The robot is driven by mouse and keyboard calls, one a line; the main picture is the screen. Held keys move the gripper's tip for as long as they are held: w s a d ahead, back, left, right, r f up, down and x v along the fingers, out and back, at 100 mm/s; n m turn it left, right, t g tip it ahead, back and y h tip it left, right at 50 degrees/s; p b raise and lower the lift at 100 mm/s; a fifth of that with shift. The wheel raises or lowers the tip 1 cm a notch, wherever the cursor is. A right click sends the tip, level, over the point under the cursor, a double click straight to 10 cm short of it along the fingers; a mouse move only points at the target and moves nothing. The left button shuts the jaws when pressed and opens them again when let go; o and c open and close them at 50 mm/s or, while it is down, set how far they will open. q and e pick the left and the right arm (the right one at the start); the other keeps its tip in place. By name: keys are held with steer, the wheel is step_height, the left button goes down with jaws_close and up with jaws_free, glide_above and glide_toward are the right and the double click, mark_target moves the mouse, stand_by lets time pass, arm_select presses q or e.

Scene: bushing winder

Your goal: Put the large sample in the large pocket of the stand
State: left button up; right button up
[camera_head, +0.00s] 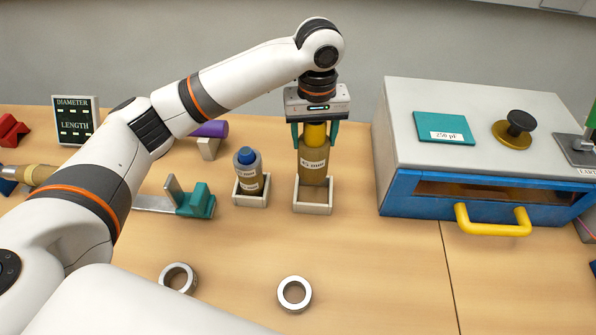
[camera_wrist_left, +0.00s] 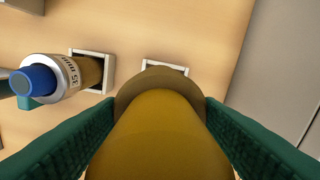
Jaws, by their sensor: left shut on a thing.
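The large sample (camera_head: 313,167) is a brown cylinder with a yellow top and a white label. My left gripper (camera_head: 315,130), with teal fingers, is shut on its yellow top and holds it upright; the yellow top also fills the middle of the left wrist view (camera_wrist_left: 160,135). The large pocket of the stand (camera_head: 313,209) is a pale square frame directly under the sample. The sample's lower end overlaps the pocket's back part; I cannot tell whether it is inside or just above. My right gripper is not in view.
A smaller blue-capped sample (camera_head: 246,172) stands in the pocket (camera_head: 251,201) to the left. A teal gauge (camera_head: 197,201) lies further left. A grey-and-blue cabinet (camera_head: 400,200) with a yellow handle stands close on the right. Two metal rings (camera_head: 294,307) lie in front on open table.

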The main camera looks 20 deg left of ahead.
mark_target(315, 168)
arm_select(q)
steer(key=f, duration=0.1)
steer(key=d+f, duration=0.1)
steer(key=f, duration=0.1)
steer(key=s+f+p, duration=0.1)
steer(key=shift+d+f, duration=0.15)
steer(key=shift+f, duration=0.1)
steer(key=f, duration=0.4)
steer(key=shift+w+a, duration=0.15)
steer(key=shift+a, duration=0.15)
steer(key=shift+f, duration=0.15)
steer(key=shift+p, duration=0.3)
steer(key=o, duration=1.3)
steer(key=shift+f, duration=0.15)
steer(key=o, duration=0.3)
steer(key=shift+o, duration=0.3)
steer(key=shift+d, duration=0.1)
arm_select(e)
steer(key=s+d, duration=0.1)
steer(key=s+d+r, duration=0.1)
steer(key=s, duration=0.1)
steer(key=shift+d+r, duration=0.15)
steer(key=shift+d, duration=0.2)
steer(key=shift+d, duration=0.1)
